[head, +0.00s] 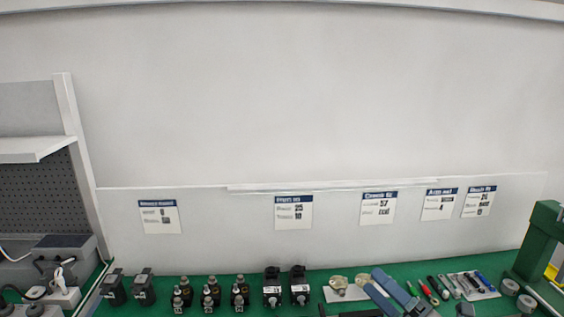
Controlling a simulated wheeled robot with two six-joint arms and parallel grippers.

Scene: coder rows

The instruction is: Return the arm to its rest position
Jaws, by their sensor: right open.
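My right gripper (370,278) shows low in the head view, right of centre, over the green bench mat (230,283). Its two blue-grey fingers point up and to the left, with a gap between them. It is open, and I see nothing held in it. Its fingertips are close to a pale card (343,294) with small metal parts; I cannot tell whether they touch. The rest of the arm is cut off by the bottom edge. My left gripper is not in view.
Rows of dark coders (210,293) and two taller black units (298,285) stand left of the gripper. Hand tools (430,290) lie to its right, before a green press-like frame (537,240). A grey box (55,262) stands far left. Labels (293,212) hang on the white back panel.

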